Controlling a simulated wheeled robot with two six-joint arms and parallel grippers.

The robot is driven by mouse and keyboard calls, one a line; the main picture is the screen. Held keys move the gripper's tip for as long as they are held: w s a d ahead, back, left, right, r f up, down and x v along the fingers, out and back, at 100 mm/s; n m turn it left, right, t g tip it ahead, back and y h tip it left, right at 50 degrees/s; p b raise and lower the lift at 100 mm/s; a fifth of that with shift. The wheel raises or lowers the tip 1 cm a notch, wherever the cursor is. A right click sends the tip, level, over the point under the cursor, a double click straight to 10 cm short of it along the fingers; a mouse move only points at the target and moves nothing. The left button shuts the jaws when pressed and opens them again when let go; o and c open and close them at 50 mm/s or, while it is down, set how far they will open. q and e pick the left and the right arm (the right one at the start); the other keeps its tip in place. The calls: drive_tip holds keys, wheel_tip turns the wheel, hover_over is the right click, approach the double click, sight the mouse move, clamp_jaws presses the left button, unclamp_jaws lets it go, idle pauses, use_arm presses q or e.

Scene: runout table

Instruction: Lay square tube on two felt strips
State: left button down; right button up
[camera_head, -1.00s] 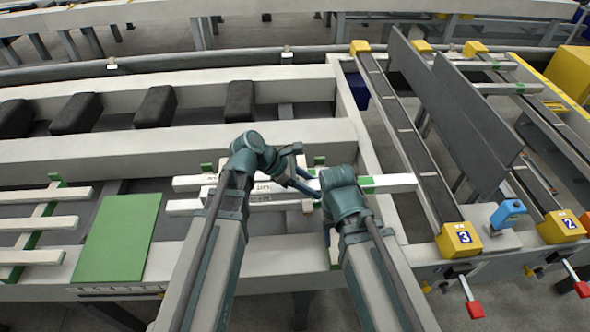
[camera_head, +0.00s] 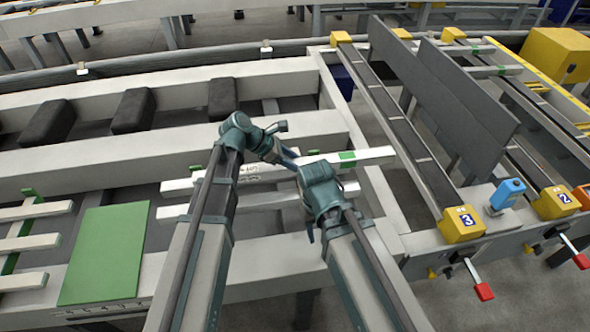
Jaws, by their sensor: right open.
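A long pale square tube (camera_head: 376,156) lies across the middle of the bench, its right end reaching over the frame's right beam. A green patch (camera_head: 347,157) shows on it near that end. A second pale bar (camera_head: 172,212) lies nearer me. Small green pieces (camera_head: 195,169) show behind the tube; I cannot tell which green pieces are the two felt strips.
A green pad (camera_head: 105,255) lies at left beside several pale bars (camera_head: 35,211). Dark blocks (camera_head: 133,111) sit at the back. At right are upright grey plates (camera_head: 440,85), a yellow block marked 3 (camera_head: 460,224) and red-tipped levers (camera_head: 483,291). My arms cover the middle.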

use_arm(q)
drive_tip(key=shift+f, duration=0.5)
use_arm(e)
drive_tip(key=shift+a+f, duration=0.1)
drive_tip(key=shift+f, duration=0.4)
use_arm(q)
drive_tip(key=shift+r, duration=0.15)
use_arm(e)
drive_tip(key=shift+r, duration=0.15)
use_arm(q)
drive_tip(key=shift+c, duration=1.6)
unclamp_jaws()
